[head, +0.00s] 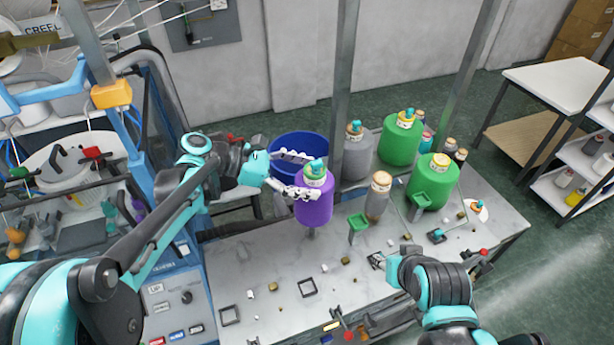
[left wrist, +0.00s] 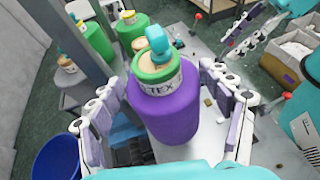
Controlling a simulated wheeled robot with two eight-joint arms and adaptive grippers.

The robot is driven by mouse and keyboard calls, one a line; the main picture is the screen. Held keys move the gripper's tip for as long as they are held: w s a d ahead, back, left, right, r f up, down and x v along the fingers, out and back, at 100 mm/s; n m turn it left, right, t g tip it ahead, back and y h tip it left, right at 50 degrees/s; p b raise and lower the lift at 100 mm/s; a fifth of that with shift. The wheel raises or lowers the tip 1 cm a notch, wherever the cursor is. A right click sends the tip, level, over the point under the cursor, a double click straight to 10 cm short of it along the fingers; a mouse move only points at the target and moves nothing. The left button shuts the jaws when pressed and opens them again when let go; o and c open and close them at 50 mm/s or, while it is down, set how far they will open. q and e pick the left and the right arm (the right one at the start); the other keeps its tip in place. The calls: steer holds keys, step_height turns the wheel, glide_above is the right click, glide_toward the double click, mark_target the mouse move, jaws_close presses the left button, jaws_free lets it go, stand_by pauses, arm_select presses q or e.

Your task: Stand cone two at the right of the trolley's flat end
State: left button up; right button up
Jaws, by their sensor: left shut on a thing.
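A purple cone (head: 314,208) with a green top, a cream label and a teal tip is in my left gripper (head: 313,178). In the left wrist view the purple cone (left wrist: 165,110) is upright between the two fingers, its label partly reading "TEX". No number can be read on it. It is over the left back part of the grey-white worktop (head: 265,250). A short grey stem shows under it; I cannot tell whether they touch. My right gripper (head: 377,261) is low over the front of the worktop, clear of the cone; its fingers are too small to judge. No flat end can be made out.
Two green cones (head: 399,143) and a grey cone (head: 356,160) stand at the back right. A blue bin (head: 285,140) is behind. Square frames (head: 309,287) and small parts lie in front.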

arm_select(q)
step_height(320, 180, up, 14)
steer(key=p, duration=0.9)
steer(key=shift+f, duration=0.15)
